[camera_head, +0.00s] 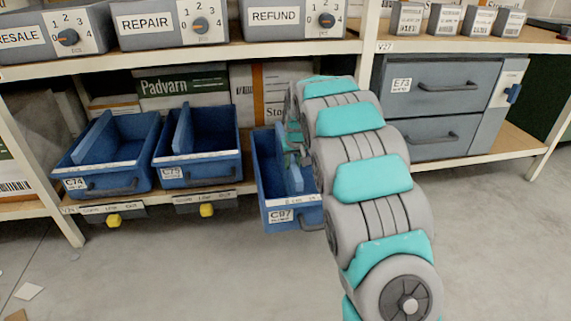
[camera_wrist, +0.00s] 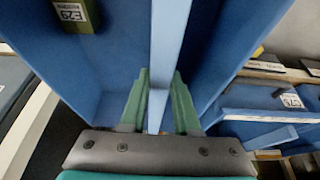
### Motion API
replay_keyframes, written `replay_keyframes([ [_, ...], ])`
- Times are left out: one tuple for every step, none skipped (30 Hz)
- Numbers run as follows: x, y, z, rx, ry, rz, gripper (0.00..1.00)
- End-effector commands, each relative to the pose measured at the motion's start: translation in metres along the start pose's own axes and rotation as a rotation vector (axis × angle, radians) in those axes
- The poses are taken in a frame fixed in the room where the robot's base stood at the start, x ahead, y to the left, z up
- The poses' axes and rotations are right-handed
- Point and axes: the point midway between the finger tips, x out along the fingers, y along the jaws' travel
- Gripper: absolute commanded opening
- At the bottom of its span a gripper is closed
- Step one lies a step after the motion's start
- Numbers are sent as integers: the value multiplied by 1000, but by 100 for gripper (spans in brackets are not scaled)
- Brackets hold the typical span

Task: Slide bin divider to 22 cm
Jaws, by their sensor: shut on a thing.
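The blue bin labelled C97 (camera_head: 272,190) is pulled out from the lower shelf, with a pale marked strip along its front rim. Its lighter blue divider (camera_head: 293,172) stands upright inside, running front to back. In the wrist view the divider (camera_wrist: 168,45) passes between the green fingers of my gripper (camera_wrist: 160,78), which are shut on it from both sides. In the head view my arm covers much of the gripper and the bin's right side. The divider's exact reading on the strip is too small to tell.
An olive box labelled E29 (camera_wrist: 76,14) lies in the bin, left of the divider in the wrist view. Blue bins C74 (camera_head: 110,165) and C75 (camera_head: 200,172) stand to the left. A grey drawer unit (camera_head: 435,105) is at right. Floor in front is mostly clear.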

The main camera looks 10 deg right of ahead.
Motion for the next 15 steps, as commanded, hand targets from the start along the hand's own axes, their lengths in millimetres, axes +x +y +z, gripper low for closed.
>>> replay_keyframes([
  [-2,16,-1,7,1,0,0],
  [-2,26,-1,6,2,0,0],
  [-2,38,-1,7,2,-1,0],
  [-2,47,-1,7,3,-1,0],
  [-2,56,-1,7,3,0,0],
  [-2,67,-1,5,3,-1,0],
  [-2,76,-1,6,3,-1,0],
  [-2,84,-1,6,3,-1,0],
  [-2,93,-1,4,3,0,0],
  [-2,99,-2,5,3,0,0],
  [-2,104,-2,4,4,0,0],
  [-2,110,-1,4,4,0,0],
  [-2,114,-1,4,4,0,0],
  [-2,116,-1,3,4,0,0],
  [-2,119,-1,2,3,1,0],
])
